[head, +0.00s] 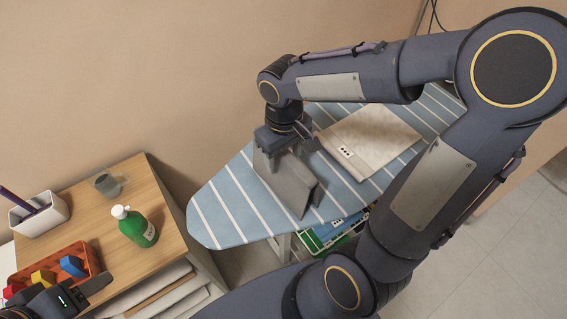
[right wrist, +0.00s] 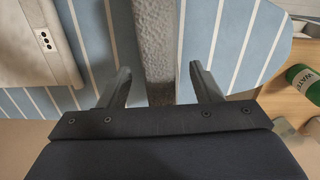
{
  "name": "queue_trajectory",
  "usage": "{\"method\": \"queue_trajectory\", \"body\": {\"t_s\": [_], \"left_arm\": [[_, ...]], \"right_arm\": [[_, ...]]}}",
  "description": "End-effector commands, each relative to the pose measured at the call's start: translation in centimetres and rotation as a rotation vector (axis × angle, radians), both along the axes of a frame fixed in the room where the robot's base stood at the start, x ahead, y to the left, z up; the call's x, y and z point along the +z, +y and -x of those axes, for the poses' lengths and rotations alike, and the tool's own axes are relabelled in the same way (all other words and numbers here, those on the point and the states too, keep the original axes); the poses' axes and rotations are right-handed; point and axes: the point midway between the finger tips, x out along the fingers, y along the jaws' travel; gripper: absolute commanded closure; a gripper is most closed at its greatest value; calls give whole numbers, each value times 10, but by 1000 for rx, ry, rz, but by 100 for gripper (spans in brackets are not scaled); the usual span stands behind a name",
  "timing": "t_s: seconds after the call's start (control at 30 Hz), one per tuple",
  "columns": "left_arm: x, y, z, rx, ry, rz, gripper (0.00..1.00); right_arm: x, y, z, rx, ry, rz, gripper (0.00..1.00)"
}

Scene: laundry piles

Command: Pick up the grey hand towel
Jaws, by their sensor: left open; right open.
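The grey hand towel (head: 292,187) is on the blue and white striped ironing board (head: 232,190), towards its narrow end. In the right wrist view the towel (right wrist: 157,40) shows as a narrow grey strip running between the two fingers. My right gripper (head: 283,148) is above the towel's far part. In its wrist view the open right gripper (right wrist: 160,88) has one finger on each side of the towel, with visible gaps. My left gripper (head: 92,290) is open at the lower left, partly cut off by the picture's edge, far from the towel.
A folded beige cloth (head: 375,135) with a dotted label lies right of the towel. A wooden cabinet (head: 140,180) at left holds a green bottle (head: 136,227), a grey cup (head: 108,184), a white pen holder (head: 40,216) and an orange tray (head: 92,262) with coloured blocks.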

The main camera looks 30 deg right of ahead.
Motion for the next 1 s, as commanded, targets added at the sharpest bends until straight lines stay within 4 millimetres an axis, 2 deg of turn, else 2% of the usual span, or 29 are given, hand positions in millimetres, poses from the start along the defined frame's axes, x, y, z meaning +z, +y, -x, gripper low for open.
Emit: {"method": "queue_trajectory", "body": {"t_s": [0.13,0.37,0.77,1.0], "left_arm": [[0,0,0,0,0,0,50],[0,0,0,0,0,0,50],[0,0,0,0,0,0,50],[0,0,0,0,0,0,50]], "right_arm": [[-14,0,0,0,0,0,41],[-15,0,0,0,-1,0,41],[-15,0,0,0,-2,0,92],[-14,0,0,0,-3,0,92]]}}
